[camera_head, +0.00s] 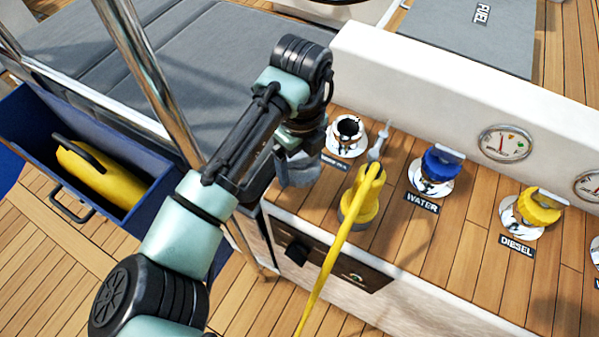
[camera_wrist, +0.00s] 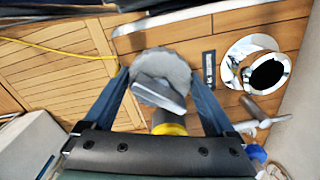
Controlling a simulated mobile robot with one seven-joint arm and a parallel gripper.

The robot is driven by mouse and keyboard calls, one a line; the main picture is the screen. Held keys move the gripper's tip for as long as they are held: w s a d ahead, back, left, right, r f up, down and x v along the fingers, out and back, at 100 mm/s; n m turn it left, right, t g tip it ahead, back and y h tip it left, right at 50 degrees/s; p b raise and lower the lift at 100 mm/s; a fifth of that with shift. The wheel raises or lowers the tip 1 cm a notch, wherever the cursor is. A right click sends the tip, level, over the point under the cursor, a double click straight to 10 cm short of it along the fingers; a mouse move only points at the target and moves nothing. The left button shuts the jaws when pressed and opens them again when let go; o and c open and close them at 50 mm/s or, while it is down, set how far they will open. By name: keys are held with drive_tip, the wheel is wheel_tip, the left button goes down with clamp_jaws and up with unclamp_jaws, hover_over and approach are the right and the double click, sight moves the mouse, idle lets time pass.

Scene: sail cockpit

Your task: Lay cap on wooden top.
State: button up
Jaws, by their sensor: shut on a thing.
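A grey round cap (camera_wrist: 165,68) with a raised grip fills the space between my fingers in the wrist view. My gripper (camera_wrist: 160,85) is shut on it, one finger on each side. In the head view my gripper (camera_head: 298,168) is low over the left end of the wooden top (camera_head: 395,240). Wood planks show around the cap, but I cannot tell whether it touches them. An uncapped filler with a dark hole (camera_head: 348,128) is just right of my gripper; it also shows in the wrist view (camera_wrist: 266,74).
Blue (camera_head: 441,163) and yellow (camera_head: 538,208) capped fillers sit farther right. A white gauge wall (camera_head: 430,95) rises behind. A steel pole (camera_head: 150,80) stands left.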

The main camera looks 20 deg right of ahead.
sight(300, 174)
drive_tip(key=shift+f, duration=1.7)
drive_tip(key=shift+f+b, duration=0.15)
drive_tip(key=shift+b, duration=0.15)
drive_tip(key=o, duration=1.2)
wheel_tip(300, 174, up, 12)
drive_tip(key=shift+r+p, duration=0.15)
drive_tip(key=shift+p, duration=0.8)
